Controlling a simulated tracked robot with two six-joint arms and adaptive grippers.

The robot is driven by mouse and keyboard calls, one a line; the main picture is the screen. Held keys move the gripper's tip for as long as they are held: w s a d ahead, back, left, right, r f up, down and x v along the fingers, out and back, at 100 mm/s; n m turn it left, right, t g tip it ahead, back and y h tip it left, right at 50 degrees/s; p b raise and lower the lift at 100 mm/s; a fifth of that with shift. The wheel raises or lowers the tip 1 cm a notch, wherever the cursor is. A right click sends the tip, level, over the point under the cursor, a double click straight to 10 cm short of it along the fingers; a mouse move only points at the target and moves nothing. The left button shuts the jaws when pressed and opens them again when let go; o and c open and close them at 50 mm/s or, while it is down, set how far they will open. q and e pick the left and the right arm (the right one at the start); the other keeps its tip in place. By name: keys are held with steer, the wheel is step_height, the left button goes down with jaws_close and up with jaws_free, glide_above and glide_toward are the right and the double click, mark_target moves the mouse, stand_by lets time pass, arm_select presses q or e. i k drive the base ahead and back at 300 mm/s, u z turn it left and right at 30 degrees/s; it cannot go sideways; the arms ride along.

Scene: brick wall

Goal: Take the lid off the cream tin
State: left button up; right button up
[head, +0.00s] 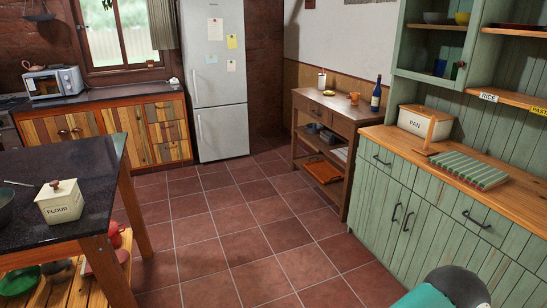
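A cream tin (60,202) marked FLOUR stands upright near the right edge of the dark-topped table at the left. Its cream lid (57,188) with a brown knob sits on top of it. A larger cream box (418,123) marked PAN stands on the wooden counter at the right. Neither gripper is in view. Only a teal and dark grey part of what looks like my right arm shows at the bottom edge, right of centre, well away from both cream containers.
A dark bowl (5,207) stands left of the tin on the dark table (85,160). A green striped cloth (468,170) lies on the right counter (400,142). A bottle (376,95) stands on the wooden side table (325,98). The tiled floor (235,215) between is clear.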

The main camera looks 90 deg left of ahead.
mark_target(56, 189)
steer(key=z, duration=0.7)
steer(key=i, duration=0.2)
steer(key=u, duration=3.4)
steer(key=i, duration=0.3)
steer(key=u, duration=2)
steer(key=k, duration=0.5)
steer(key=u, duration=0.4)
steer(key=i, duration=1.55)
steer(key=z, duration=0.45)
